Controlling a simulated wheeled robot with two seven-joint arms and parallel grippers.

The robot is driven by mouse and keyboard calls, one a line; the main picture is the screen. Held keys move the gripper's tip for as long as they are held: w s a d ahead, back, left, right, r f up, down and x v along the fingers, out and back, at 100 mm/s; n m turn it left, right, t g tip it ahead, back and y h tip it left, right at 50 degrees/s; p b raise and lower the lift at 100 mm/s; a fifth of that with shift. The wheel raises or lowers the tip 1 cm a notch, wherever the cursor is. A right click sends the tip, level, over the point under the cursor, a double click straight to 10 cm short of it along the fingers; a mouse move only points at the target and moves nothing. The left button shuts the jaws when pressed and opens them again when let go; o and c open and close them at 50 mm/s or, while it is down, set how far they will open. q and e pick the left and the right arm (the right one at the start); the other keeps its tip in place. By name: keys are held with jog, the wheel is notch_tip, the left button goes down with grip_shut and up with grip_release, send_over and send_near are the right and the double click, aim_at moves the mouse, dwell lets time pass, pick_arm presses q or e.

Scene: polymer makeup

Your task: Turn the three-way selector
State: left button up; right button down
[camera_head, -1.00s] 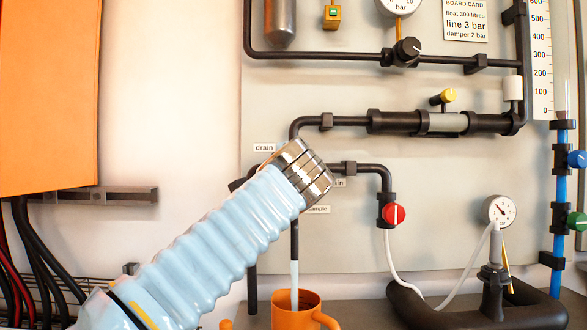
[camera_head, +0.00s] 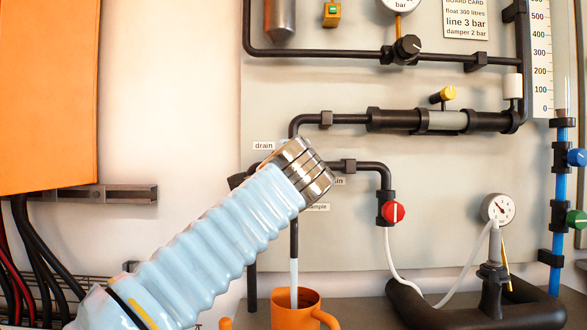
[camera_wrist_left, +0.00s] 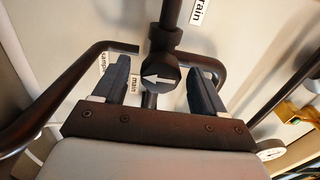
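The three-way selector (camera_wrist_left: 161,77) is a round dark knob with a white arrow, seen in the left wrist view. Its arrow points left there, toward the side with the "sample" label (camera_wrist_left: 103,61). The "main" label (camera_wrist_left: 134,86) and "drain" label (camera_wrist_left: 198,12) are also around it. My left gripper (camera_wrist_left: 163,80) is open, with one dark finger on each side of the knob and visible gaps to it. In the head view my left wrist hides the selector and gripper fingers. My right gripper is not in view.
A pale stream (camera_head: 294,272) runs from a spout into an orange mug (camera_head: 296,318). Dark pipes lie close around the selector. A red-knobbed valve (camera_head: 393,212) is to the right, a gauge (camera_head: 498,208) beyond it, and an orange cabinet (camera_head: 48,95) at left.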

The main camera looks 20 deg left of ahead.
pick_arm(q)
jog(key=shift+s+d, duration=0.1)
jog(key=shift+s, duration=0.2)
jog(key=b+v, duration=0.4)
jog(key=v, duration=0.9)
jog(key=shift+b, duration=0.4)
dwell(0.7)
